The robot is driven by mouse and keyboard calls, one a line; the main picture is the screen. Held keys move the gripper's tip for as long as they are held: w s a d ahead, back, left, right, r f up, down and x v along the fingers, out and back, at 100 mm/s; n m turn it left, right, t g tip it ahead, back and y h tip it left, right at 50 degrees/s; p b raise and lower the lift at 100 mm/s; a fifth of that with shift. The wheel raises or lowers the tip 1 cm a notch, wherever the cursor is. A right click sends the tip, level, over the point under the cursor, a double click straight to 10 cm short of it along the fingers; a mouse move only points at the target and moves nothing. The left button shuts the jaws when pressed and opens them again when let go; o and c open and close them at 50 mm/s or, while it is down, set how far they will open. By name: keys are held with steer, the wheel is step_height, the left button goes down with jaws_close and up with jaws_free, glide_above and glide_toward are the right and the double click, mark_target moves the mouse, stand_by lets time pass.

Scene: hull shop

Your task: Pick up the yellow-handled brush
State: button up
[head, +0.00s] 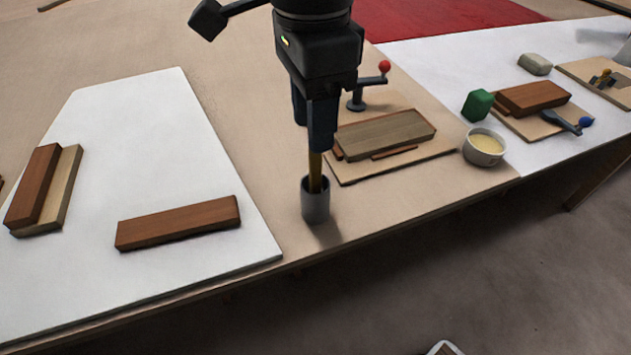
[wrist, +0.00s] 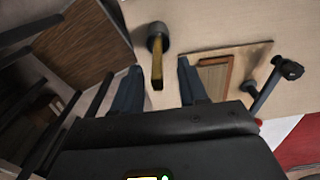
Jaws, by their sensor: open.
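The yellow-handled brush (head: 315,172) stands upright in a small grey cup (head: 316,206) near the table's front edge. In the wrist view the yellow handle (wrist: 157,68) rises from the cup (wrist: 157,33) toward the camera, between the two fingers. My gripper (head: 318,145) is directly above the cup, pointing down, with its fingertips beside the upper handle. In the wrist view my gripper (wrist: 160,72) is open, with a gap on both sides of the handle. The brush's lower end is hidden in the cup, and the fingers hide its top in the head view.
Right of the cup, a wooden block (head: 385,134) lies on a thin board, with a red-knobbed clamp (head: 358,98) behind. A bowl of cream-coloured filling (head: 484,147) and a green block (head: 477,105) stand farther right. A brown plank (head: 180,222) lies on the white sheet at left.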

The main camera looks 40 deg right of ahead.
mark_target(315, 173)
step_height(315, 173, down, 4)
steer(key=shift+s, duration=0.15)
steer(key=shift+c, duration=0.2)
jaws_close()
